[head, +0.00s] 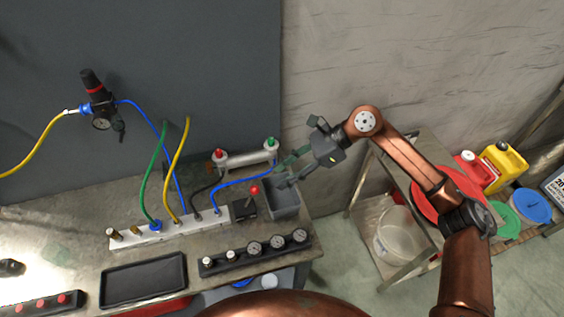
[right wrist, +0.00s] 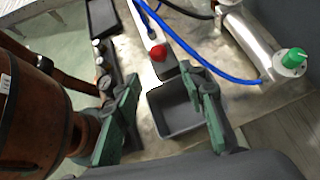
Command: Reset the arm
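My right gripper (head: 284,172) reaches in from the right in the head view, above the back right corner of the workbench (head: 300,240). Its two green fingers stand apart with nothing between them. In the right wrist view the open right gripper (right wrist: 165,115) shows a finger on each side. The small grey open bin (head: 286,205) lies below the fingers. The bin also shows in the right wrist view (right wrist: 180,122), partly covered by one finger, and its visible inside looks empty. My left gripper is in neither view.
A red-knobbed lever (head: 254,190), a metal cylinder (head: 245,158) and a white manifold (head: 170,232) with hoses stand near the bin. A black tray (head: 145,278) and a gauge strip (head: 256,252) lie in front. A shelf cart (head: 392,262) with containers stands right.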

